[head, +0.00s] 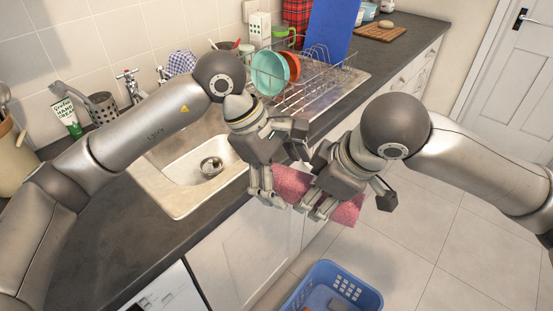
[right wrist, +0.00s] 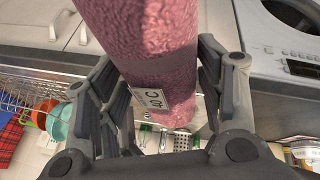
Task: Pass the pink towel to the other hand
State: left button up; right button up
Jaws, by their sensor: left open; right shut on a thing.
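The pink towel (head: 346,211) hangs in the air in front of the counter edge, stretched sideways between my two grippers. My right gripper (head: 318,206) is shut on it. In the right wrist view the towel (right wrist: 155,45) is a thick pink roll with a white label, held between the fingers of my right gripper (right wrist: 165,95). My left gripper (head: 266,197) is open at the towel's left end, with its fingers pointing down. Whether its fingers touch the towel is hard to tell. Part of the towel is hidden behind both grippers.
A blue basket (head: 335,285) stands on the floor below. The sink (head: 185,165) and a dish rack (head: 305,85) with plates are behind my left arm. The dark counter (head: 95,235) runs along the left. The tiled floor at the right is clear.

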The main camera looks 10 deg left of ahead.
pick_arm(q)
jog(key=shift+d+f, duration=0.2)
jog(key=shift+f, duration=0.2)
jog(key=c, duration=1.2)
pick_arm(e)
jog(key=o, duration=1.2)
jog(key=shift+o, duration=0.2)
pick_arm(q)
jog(key=shift+c, duration=0.2)
pick_arm(e)
jog(key=shift+r, duration=0.1)
